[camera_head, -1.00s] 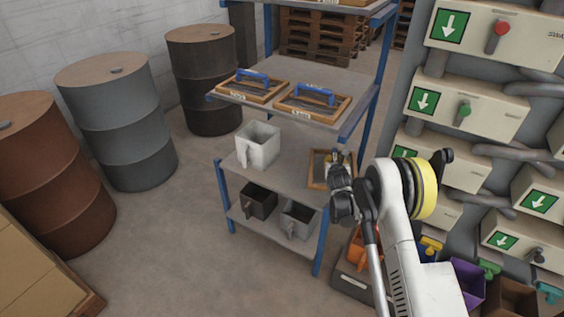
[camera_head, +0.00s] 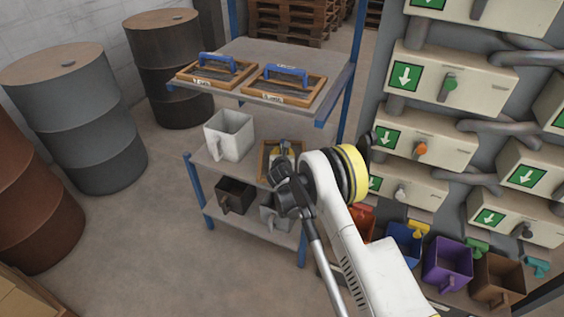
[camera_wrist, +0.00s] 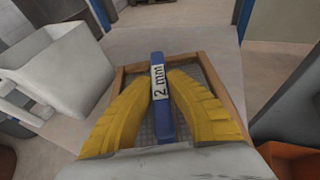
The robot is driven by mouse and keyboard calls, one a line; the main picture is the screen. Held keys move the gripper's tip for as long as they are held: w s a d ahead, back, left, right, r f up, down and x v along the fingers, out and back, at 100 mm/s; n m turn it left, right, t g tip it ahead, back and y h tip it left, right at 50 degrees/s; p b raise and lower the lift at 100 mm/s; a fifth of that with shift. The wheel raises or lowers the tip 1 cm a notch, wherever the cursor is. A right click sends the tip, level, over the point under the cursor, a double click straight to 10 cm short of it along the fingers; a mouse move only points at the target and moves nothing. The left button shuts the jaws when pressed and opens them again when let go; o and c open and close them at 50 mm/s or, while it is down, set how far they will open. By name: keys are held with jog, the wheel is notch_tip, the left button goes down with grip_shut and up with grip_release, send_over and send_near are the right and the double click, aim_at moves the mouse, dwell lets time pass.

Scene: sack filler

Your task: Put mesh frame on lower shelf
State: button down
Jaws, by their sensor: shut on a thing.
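The mesh frame (camera_wrist: 210,70) has a wooden rim, grey mesh and a blue handle marked 2 mm. My gripper (camera_wrist: 162,88) has its yellow fingers shut on the blue handle. In the head view the wooden rim (camera_head: 264,162) shows at the right part of the shelf (camera_head: 232,168) that carries a white bin. The frame is at or just above that shelf; I cannot tell if it touches. My wrist hides much of it in the head view. My gripper (camera_head: 279,155) is partly hidden there.
The white bin (camera_head: 229,135) stands left of the frame. Two similar frames (camera_head: 215,70) (camera_head: 284,85) lie on the shelf above. A dark bin (camera_head: 236,194) and a grey bin (camera_head: 272,214) are on the shelf below. Blue posts (camera_head: 302,240) border the rack.

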notch_tip(320, 180, down, 4)
jog(key=shift+f+b, duration=0.1)
jog(key=shift+b, duration=1)
jog(key=c, duration=1.4)
grip_release()
jog(key=shift+c, duration=0.2)
jog(key=shift+s+r+p, duration=0.3)
jog(key=p+v, duration=0.3)
jog(key=v, duration=0.8)
jog(key=shift+s+a+r+p, duration=0.1)
jog(key=shift+s+p, duration=0.05)
jog(key=shift+p, duration=0.15)
